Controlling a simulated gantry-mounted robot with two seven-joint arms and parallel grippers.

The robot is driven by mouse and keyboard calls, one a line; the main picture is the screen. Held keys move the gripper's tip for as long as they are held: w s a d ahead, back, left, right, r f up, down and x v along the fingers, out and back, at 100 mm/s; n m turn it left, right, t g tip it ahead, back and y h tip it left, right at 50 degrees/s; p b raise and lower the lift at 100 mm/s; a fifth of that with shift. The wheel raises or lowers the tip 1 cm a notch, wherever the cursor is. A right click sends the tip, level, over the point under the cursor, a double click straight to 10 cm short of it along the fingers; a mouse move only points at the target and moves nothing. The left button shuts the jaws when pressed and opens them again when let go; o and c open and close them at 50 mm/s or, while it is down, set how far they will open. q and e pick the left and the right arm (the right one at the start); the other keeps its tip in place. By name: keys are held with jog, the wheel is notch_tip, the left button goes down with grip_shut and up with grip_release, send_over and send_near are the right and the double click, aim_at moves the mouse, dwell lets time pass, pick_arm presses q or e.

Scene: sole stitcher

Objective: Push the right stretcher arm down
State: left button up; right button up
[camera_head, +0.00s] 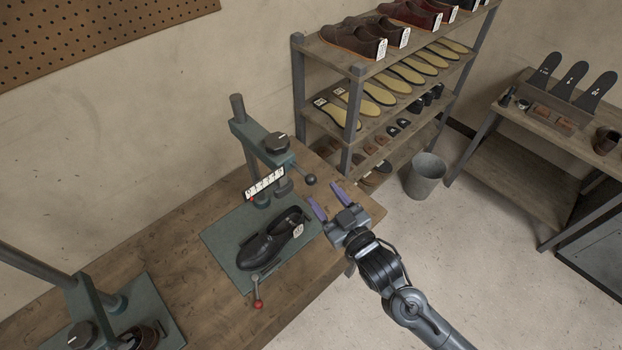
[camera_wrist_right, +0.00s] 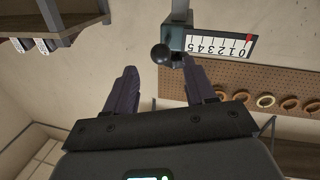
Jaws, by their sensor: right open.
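The right stretcher is a green press with a dark shoe (camera_head: 270,246) on its base plate (camera_head: 222,238). Its arm ends in a dark ball (camera_head: 309,180), which sticks out to the right below a dark knob (camera_head: 275,142). A white scale (camera_head: 264,184) has its red mark at the 0 end. My right gripper (camera_head: 326,198) is open and empty, close to the ball in the picture. In the right wrist view the ball (camera_wrist_right: 162,53) shows between the two spread fingers, seemingly beyond them; contact is not visible. My left gripper is out of view.
A red-tipped lever (camera_head: 258,303) stands at the plate's front edge. A second green press (camera_head: 100,300) is at the lower left of the wooden bench (camera_head: 190,290). A shoe rack (camera_head: 352,110) stands behind, with a grey bin (camera_head: 426,176) beside it. Floor at right is open.

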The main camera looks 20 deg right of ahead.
aim_at(311, 179)
jog(key=w, duration=0.4)
jog(key=w+a, duration=0.1)
jog(key=w, duration=0.1)
jog(key=shift+w+a+p, duration=0.1)
jog(key=shift+w+p, duration=0.2)
jog(key=shift+p, duration=0.1)
grip_shut()
